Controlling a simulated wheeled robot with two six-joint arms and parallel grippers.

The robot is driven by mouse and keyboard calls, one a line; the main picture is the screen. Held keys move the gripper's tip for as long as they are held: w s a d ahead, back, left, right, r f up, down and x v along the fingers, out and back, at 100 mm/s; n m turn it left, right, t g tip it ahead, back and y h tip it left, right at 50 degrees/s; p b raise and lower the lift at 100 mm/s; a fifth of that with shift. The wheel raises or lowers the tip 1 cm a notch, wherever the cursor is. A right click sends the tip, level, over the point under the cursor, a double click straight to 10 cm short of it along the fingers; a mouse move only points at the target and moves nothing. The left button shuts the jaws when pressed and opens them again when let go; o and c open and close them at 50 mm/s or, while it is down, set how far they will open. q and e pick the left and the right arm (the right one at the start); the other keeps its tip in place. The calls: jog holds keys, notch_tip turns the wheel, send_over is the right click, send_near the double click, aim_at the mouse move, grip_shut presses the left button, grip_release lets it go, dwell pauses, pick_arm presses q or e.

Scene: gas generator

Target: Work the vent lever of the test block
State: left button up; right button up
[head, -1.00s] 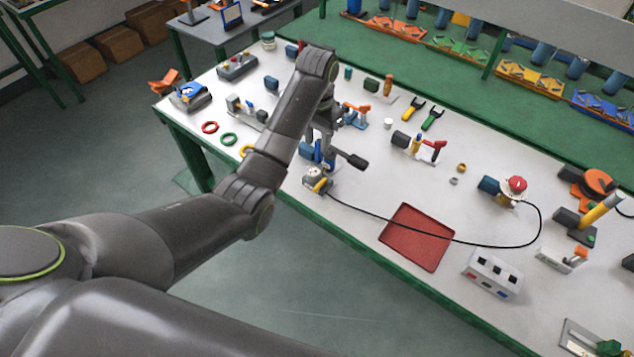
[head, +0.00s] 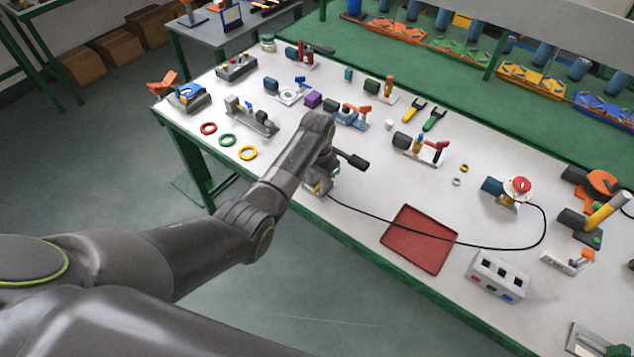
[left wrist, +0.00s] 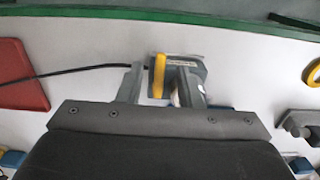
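The test block is a grey block (left wrist: 187,68) with a yellow lever (left wrist: 158,75) on its side in the left wrist view. A black hose runs to it from the left. In the head view the block (head: 316,188) sits at the table's front edge, mostly hidden under my left arm. My left gripper (left wrist: 161,84) is open over it. The yellow lever stands between the two fingers, and the right finger overlaps the block. Whether either finger touches the lever I cannot tell. My right gripper does not show.
The hose (head: 385,224) crosses a red tray (head: 420,238) to a red-topped fitting (head: 518,188). Red, green and yellow rings (head: 228,140) lie to the left of my arm. A grey fixture (head: 252,118) and several other devices stand farther back.

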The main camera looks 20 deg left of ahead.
pick_arm(q)
jog(key=shift+f, duration=0.5)
grip_shut()
